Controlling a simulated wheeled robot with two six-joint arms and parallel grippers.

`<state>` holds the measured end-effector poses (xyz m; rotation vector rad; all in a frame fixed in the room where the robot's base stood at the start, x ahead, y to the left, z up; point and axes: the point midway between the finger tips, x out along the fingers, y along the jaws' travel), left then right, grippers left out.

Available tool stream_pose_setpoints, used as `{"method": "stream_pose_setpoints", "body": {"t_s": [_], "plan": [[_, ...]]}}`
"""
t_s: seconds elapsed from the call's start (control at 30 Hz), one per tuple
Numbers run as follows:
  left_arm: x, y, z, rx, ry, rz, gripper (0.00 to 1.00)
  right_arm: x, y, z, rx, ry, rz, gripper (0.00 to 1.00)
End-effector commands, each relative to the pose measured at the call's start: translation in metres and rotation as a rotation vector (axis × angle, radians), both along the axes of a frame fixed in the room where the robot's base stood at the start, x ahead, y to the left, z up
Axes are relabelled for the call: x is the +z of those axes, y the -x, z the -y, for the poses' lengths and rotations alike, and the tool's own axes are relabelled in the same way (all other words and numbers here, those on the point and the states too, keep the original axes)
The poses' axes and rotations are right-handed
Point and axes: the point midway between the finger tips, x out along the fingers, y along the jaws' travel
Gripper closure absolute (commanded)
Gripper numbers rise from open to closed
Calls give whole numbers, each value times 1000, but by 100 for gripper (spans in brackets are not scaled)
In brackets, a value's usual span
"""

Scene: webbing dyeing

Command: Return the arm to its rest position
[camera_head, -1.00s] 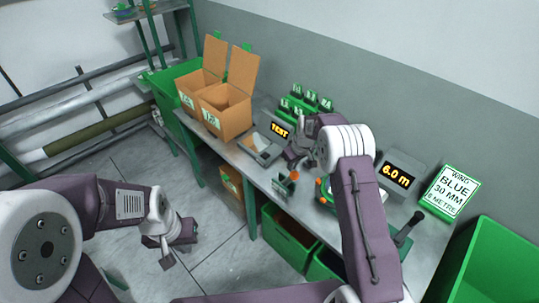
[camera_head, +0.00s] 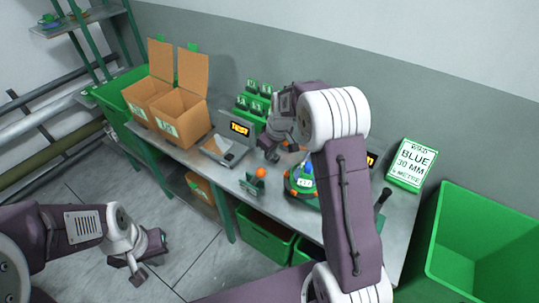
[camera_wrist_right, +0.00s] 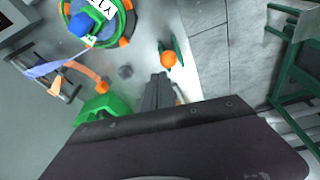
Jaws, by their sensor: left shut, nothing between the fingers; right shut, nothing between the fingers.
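My right gripper (camera_head: 270,150) is shut and empty above the grey workbench (camera_head: 205,165), between the test device and the green round winder. It also shows in the right wrist view (camera_wrist_right: 160,82), with bare bench around its tips. My right arm bends across the middle of the head view and hides part of the bench and the length display. My left gripper (camera_head: 138,268) is shut and empty over the floor at the lower left, apart from the bench.
Open cardboard boxes (camera_head: 180,113) stand at the bench's left end. The test device (camera_head: 238,130), green winder (camera_head: 300,183) and an orange-knobbed stand (camera_head: 253,183) are near my right gripper. A sign (camera_head: 412,165) and large green bin (camera_head: 480,245) are right. Floor is clear at lower left.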

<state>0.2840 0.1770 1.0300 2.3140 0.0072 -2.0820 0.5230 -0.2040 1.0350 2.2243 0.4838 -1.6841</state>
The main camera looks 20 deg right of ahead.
Motion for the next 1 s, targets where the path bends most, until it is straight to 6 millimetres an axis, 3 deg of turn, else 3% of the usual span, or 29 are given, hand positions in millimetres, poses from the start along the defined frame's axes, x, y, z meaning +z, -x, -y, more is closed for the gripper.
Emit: {"method": "stream_pose_setpoints", "body": {"t_s": [0.53, 0.67, 0.73, 0.83, 1.0], "plan": [[0, 0, 0, 0, 0, 0, 100, 3, 0, -2, 4, 0, 5, 100], [0, 0, 0, 0, 0, 0, 100, 37, 1, -13, 29, 5, 65, 100], [0, 0, 0, 0, 0, 0, 100, 50, 30, -23, 55, 13, 58, 100], [0, 0, 0, 0, 0, 0, 100, 49, 88, -31, 13, 12, 16, 100], [0, 0, 0, 0, 0, 0, 100, 19, 193, -31, -191, 1, -98, 100]]}}
